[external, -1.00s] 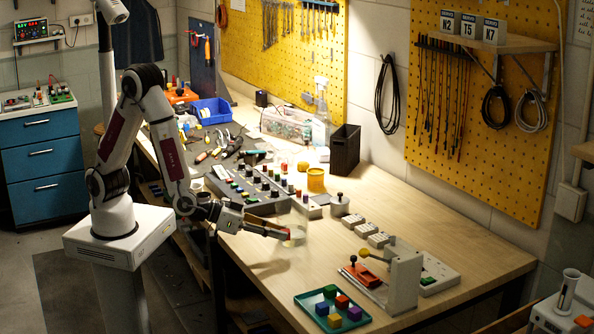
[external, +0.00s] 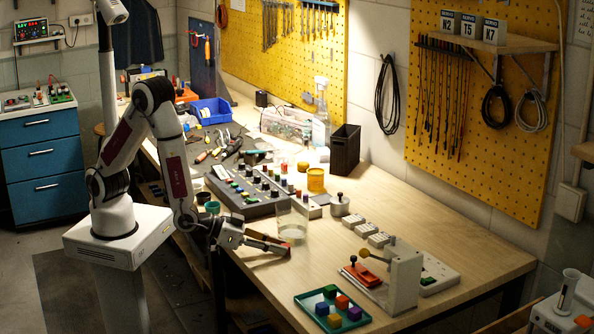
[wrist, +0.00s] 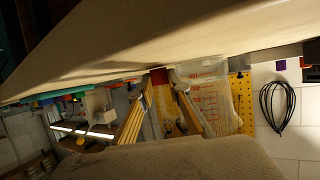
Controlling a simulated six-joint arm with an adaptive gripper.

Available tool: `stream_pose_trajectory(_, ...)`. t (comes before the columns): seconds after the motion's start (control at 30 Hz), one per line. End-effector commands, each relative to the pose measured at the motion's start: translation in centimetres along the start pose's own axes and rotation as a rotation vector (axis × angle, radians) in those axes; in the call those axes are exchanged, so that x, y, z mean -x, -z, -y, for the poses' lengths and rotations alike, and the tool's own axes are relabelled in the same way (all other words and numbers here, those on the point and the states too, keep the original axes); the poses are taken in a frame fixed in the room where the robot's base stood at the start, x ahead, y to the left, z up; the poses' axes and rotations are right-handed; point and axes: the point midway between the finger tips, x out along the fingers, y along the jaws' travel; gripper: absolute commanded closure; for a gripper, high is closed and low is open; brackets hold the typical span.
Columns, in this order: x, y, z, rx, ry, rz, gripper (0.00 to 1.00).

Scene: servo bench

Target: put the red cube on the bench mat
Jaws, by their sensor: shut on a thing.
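My gripper (external: 287,249) is low over the front edge of the bench, shut on a small red cube. The red cube shows at the fingertips in the wrist view (wrist: 158,76); in the external view it is mostly hidden by the fingers. The fingers are close in front of a clear glass beaker (external: 293,220), which also shows beside the fingertips in the wrist view (wrist: 210,90). I cannot tell whether the cube touches the bench top. A dark grey area that looks like the bench mat (external: 203,141) lies at the back left, under hand tools.
A green tray (external: 305,304) with several coloured cubes lies at the front. A grey control box (external: 240,205) with knobs stands left of the beaker. An orange-and-white fixture (external: 404,280) stands at the right. Bare wood lies between the beaker and the tray.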

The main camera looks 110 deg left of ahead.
Motion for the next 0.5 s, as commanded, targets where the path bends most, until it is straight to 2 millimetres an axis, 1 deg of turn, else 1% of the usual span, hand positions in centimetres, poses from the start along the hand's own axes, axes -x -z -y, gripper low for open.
stream_pose_trajectory(0.23,-0.12,-0.30,0.01,0.000,0.000,0.001,0.91)
stream_pose_trajectory(0.27,-0.12,-0.28,0.00,0.000,0.000,0.000,0.78)
stream_pose_trajectory(0.3,-0.11,-0.27,0.00,0.000,0.000,0.000,0.76)
stream_pose_trajectory(0.5,-0.11,-0.25,0.00,0.000,0.000,0.000,0.76)
